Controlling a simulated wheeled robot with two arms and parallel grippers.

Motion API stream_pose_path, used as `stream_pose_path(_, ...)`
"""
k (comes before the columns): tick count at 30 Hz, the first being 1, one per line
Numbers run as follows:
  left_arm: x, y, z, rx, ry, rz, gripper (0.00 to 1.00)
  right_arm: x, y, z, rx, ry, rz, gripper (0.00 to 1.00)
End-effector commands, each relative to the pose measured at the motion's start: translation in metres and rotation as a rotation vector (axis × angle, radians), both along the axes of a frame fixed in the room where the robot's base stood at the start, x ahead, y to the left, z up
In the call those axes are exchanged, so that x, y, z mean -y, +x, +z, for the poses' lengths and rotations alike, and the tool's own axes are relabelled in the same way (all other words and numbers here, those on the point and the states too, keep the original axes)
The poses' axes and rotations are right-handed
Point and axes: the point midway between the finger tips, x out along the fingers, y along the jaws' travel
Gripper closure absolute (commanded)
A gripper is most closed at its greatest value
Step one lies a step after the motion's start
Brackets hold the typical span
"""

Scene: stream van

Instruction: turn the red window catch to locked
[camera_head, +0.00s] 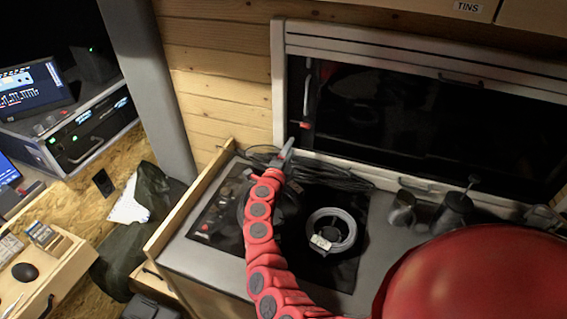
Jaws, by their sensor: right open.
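The window (390,110) has a pale frame and dark glass. A small red piece, the window catch (305,125), shows at the lower left of the window, below a thin pale vertical bar (307,90). My right gripper (288,145), on its red jointed arm, is just below and left of the catch, close to the window frame's lower left corner. Its fingers look narrow and grey, are open and hold nothing that I can see. Whether they touch the catch I cannot tell. My left gripper is out of the picture.
A counter (200,262) under the window holds a coiled pale cable (333,230), dark cables (345,178), a metal mug (403,208) and a dark pot (455,212). A wooden edge (190,205) borders it on the left. A desk with screens stands far left.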

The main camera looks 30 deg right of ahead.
Motion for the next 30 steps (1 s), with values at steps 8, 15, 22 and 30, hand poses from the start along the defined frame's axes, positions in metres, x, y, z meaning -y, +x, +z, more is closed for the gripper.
stream_pose_path(8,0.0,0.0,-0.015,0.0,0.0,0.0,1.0,-0.034,-0.027,-0.002,0.003,0.003,0.001,0.54)
stream_pose_path(15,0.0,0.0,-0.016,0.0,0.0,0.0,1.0,-0.041,-0.034,-0.001,-0.001,0.0,0.002,0.54)
stream_pose_path(22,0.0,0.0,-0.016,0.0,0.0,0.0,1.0,-0.041,-0.033,0.0,0.0,0.0,0.002,0.54)
stream_pose_path(30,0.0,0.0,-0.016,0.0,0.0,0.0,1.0,-0.041,-0.033,0.0,0.0,0.0,0.002,0.54)
